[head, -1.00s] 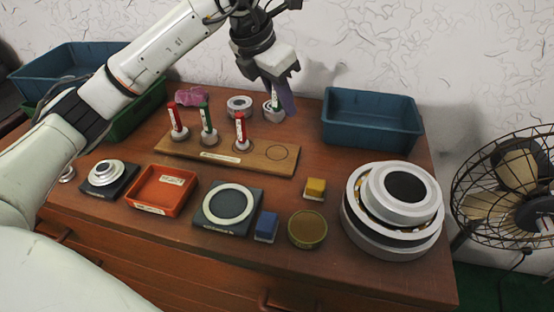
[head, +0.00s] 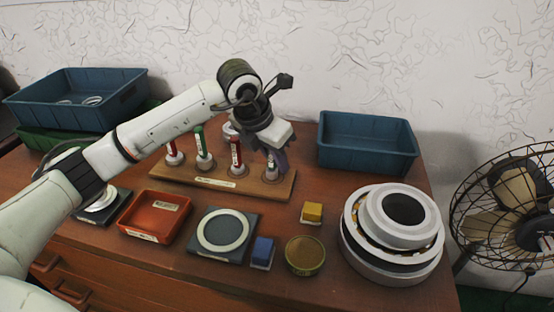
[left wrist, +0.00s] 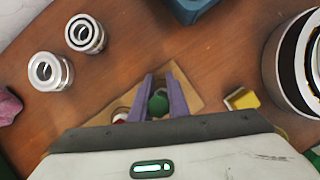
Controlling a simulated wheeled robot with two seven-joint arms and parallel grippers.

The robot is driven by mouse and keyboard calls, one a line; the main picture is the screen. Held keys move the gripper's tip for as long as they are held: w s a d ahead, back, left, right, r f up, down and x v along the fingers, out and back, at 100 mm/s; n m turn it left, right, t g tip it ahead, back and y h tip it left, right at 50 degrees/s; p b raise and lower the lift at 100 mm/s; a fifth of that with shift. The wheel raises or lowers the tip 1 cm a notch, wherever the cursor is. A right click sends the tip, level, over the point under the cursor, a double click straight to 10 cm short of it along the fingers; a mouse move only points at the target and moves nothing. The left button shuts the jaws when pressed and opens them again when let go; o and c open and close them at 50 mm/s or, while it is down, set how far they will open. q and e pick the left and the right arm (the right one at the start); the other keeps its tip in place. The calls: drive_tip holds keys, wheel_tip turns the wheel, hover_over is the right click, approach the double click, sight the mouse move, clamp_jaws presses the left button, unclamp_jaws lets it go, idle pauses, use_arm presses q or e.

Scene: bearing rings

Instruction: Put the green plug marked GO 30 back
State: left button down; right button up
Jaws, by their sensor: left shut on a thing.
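My left gripper (head: 278,160) points down over the right end of the wooden board (head: 225,184). It is shut on the green plug (head: 271,170), whose pale lower part shows at the board's rightmost place. I cannot tell whether its base touches the board. In the left wrist view, the plug's round green top (left wrist: 158,104) sits between the two purple fingers (left wrist: 158,92). The marking on the plug is not readable. Another green plug (head: 202,142) and two red plugs (head: 172,147) (head: 236,151) stand upright on the board to the left. My right gripper is not in view.
A blue bin (head: 368,146) stands behind right. Two metal rings (left wrist: 85,34) (left wrist: 48,71) stand behind the board. In front are an orange tray (head: 155,216), a grey pad with a ring (head: 222,231), blue (head: 262,252) and yellow (head: 312,212) blocks, a round tin (head: 305,255) and a large bearing (head: 392,235).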

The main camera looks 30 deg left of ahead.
use_arm(q)
drive_tip(key=shift+r, duration=0.1)
drive_tip(key=c, duration=1.7)
unclamp_jaws()
drive_tip(key=v, duration=1.2)
